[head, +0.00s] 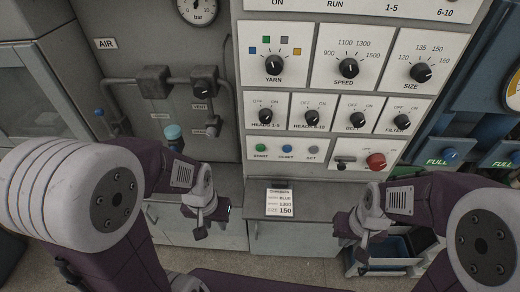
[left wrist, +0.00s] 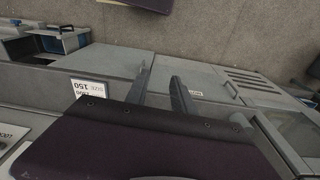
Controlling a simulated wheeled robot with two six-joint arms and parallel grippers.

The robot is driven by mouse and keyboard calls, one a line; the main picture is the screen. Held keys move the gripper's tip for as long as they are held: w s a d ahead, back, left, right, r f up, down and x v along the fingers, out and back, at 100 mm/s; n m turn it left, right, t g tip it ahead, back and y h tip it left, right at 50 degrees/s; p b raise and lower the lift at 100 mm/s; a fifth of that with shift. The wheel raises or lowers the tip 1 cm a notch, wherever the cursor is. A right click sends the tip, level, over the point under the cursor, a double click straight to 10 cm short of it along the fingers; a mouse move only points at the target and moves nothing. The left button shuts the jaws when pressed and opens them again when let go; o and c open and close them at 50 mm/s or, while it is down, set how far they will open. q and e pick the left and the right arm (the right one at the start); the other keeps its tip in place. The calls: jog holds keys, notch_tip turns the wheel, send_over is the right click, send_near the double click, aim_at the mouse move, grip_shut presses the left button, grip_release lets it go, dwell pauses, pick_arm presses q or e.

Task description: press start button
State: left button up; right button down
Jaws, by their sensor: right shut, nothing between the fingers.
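The green start button (head: 261,148), labelled START, sits at the left of the lower button row on the control panel. A blue button (head: 287,148) and a grey button (head: 313,149) are to its right. My left gripper (head: 208,222) is below and left of the start button, apart from the panel. In the left wrist view its two fingers (left wrist: 164,88) stand apart with nothing between them. My right gripper (head: 361,242) is shut and empty, low in front of the cabinet, well right of and below the start button. The left wrist view does not show the start button.
A red button (head: 376,160) sits right of the row. Knobs for yarn (head: 273,65), speed (head: 347,68) and size (head: 420,72) are above. A settings card (head: 279,203) lies on the grey ledge below the panel. Pipes and a gauge (head: 198,10) are at left.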

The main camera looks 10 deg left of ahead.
pick_arm(q)
grip_shut()
dwell(1.4)
